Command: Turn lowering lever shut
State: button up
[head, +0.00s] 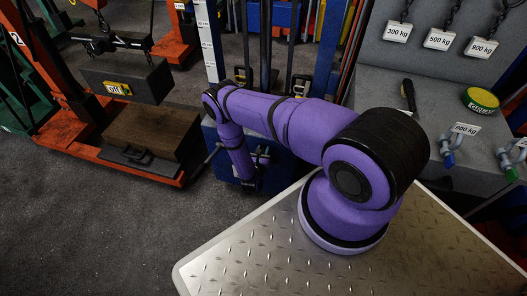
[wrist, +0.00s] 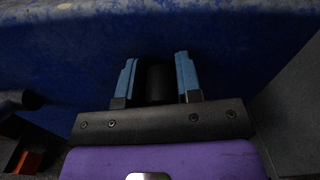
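My gripper (head: 250,187) points down at the blue jack body (head: 212,138), left of my metal deck. In the wrist view my gripper (wrist: 157,78) has its two blue fingers apart. A dark, round-ended piece (wrist: 159,84) stands between them, perhaps the lowering lever's end. A narrow dark gap seems to show at its left side, so I see no firm hold. The scuffed blue surface (wrist: 220,45) of the jack lies just beyond the fingertips. My arm hides much of the jack in the head view, and the lever cannot be made out there.
An orange frame (head: 70,95) with a hanging grey block (head: 130,80) and a brown block (head: 150,132) stands at left. A grey bench (head: 400,85) with tags, shackles and a green-yellow tin (head: 481,99) is at right. The dark floor at front left is clear.

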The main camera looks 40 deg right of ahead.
grip_shut()
jog(key=shift+w+a+f+n, duration=0.4)
jog(key=shift+w+n, duration=0.1)
jog(key=shift+n, duration=0.35)
jog(key=shift+w+a+f+n, duration=0.4)
jog(key=shift+w+f+n, duration=0.05)
jog(key=shift+n, duration=0.45)
jog(key=shift+w+a+f+n, duration=0.4)
jog(key=shift+w+n, duration=0.1)
jog(key=shift+n, duration=0.35)
jog(key=o, duration=0.5)
grip_release()
jog(key=v, duration=1)
jog(key=shift+s+a, duration=0.25)
jog(key=shift+a, duration=0.05)
